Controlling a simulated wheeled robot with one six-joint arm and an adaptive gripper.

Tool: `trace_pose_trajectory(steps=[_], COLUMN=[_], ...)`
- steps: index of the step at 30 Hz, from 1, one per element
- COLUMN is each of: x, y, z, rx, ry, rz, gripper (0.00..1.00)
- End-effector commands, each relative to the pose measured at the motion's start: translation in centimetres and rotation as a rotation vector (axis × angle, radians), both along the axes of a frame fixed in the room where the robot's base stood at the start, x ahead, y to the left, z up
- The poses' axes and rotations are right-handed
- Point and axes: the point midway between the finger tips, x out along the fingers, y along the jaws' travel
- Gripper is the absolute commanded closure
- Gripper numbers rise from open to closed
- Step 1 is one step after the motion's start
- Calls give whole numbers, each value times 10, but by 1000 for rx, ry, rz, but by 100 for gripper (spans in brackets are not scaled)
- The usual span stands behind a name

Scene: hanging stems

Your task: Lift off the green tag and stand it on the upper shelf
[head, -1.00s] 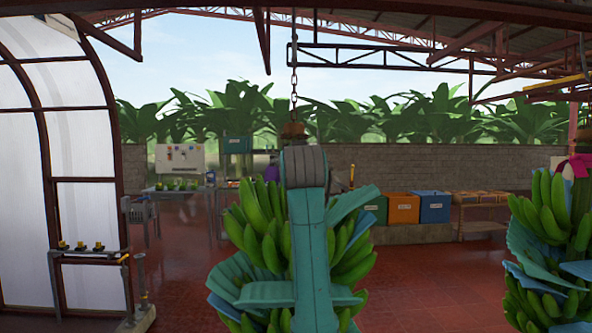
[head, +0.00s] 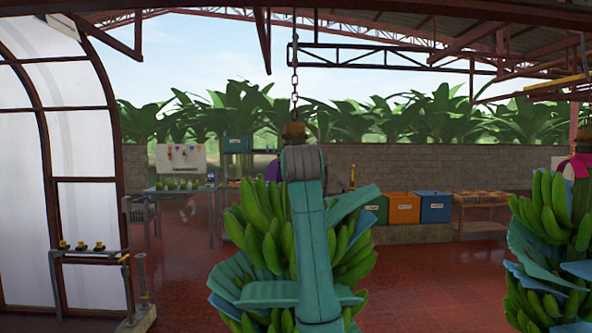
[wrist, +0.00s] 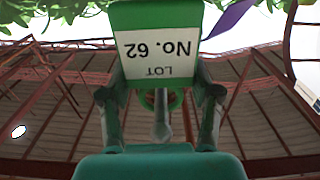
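The green tag (wrist: 156,45) has a white panel reading "LOT No. 62", upside down in the wrist view. It fills the upper middle of that view, just ahead of my gripper (wrist: 160,95). The two fingers stand wide apart, one near each lower corner of the tag; whether they touch it is unclear. In the head view my arm hides the gripper and the tag, in front of a hanging banana bunch (head: 260,220). I cannot tell for sure which surface is the upper shelf.
A purple strip (wrist: 230,18) hangs beside the tag. Another bunch (head: 550,240) hangs at right. A stand (head: 85,255) with small items is at left. A table (head: 180,190), an orange bin (head: 402,208) and a blue bin (head: 433,208) stand behind. Red floor between is open.

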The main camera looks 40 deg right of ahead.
Motion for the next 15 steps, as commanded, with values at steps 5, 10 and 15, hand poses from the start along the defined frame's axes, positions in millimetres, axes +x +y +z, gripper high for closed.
trace_pose_trajectory(steps=[5,10,15], x=[0,0,-1], y=[0,0,1], z=[0,1,7], rx=[0,0,-1], ry=[0,0,-1], rz=[0,0,0], gripper=[58,58,58])
